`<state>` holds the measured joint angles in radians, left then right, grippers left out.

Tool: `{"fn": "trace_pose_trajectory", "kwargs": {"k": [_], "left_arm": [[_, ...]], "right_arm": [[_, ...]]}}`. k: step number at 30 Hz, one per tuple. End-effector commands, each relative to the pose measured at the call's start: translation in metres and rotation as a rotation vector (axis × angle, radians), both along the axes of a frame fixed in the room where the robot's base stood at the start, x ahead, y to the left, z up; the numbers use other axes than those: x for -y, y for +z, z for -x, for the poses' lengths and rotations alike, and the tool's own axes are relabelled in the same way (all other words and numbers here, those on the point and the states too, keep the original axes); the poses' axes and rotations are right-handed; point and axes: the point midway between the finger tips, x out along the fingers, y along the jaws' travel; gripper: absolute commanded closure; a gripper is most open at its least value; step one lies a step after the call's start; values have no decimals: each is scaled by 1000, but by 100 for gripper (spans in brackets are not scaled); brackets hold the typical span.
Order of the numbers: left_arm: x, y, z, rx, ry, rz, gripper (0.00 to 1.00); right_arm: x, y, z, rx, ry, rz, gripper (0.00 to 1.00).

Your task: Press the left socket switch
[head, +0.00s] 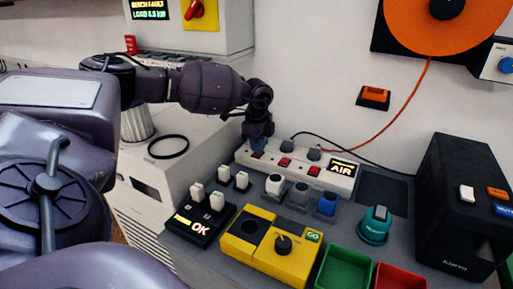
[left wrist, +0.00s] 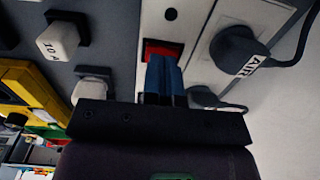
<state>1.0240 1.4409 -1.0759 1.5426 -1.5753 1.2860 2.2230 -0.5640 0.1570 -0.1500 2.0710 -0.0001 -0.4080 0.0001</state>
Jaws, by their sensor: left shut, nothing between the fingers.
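A white socket strip (head: 300,174) lies against the wall at the back of the bench, with three red switches. The left switch (head: 257,155) is right below my left gripper (head: 259,139), which points down at it. In the left wrist view the red switch (left wrist: 164,47) shows just past the blue fingertips (left wrist: 162,80). The fingers are shut with nothing between them and cover part of the switch. I cannot tell whether they touch it. The middle switch (head: 285,162) and right switch (head: 314,171) are uncovered. My right gripper is not in view.
Dark plugs sit in the strip, one plug (left wrist: 240,50) labelled AIR. In front are a black panel (head: 199,222) with white rockers, a yellow box (head: 270,247), a teal knob (head: 375,225) and a green bin (head: 345,268). A black speaker-like box (head: 455,215) stands at the right.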

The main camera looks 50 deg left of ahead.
Motion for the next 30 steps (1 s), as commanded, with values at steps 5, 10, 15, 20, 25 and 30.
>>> {"fn": "trace_pose_trajectory", "kwargs": {"k": [5,10,15,20,25,30], "left_arm": [[0,1,-2,0,0,0,100],[0,1,-1,0,0,0,100],[0,10,-1,2,0,-1,100],[0,36,-1,5,0,-1,100],[0,68,0,4,0,1,100],[1,93,0,3,0,0,100]], "right_arm": [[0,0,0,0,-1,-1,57],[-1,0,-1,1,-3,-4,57],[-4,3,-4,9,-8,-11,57],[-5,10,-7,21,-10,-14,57],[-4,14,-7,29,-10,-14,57],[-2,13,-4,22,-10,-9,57]]}}
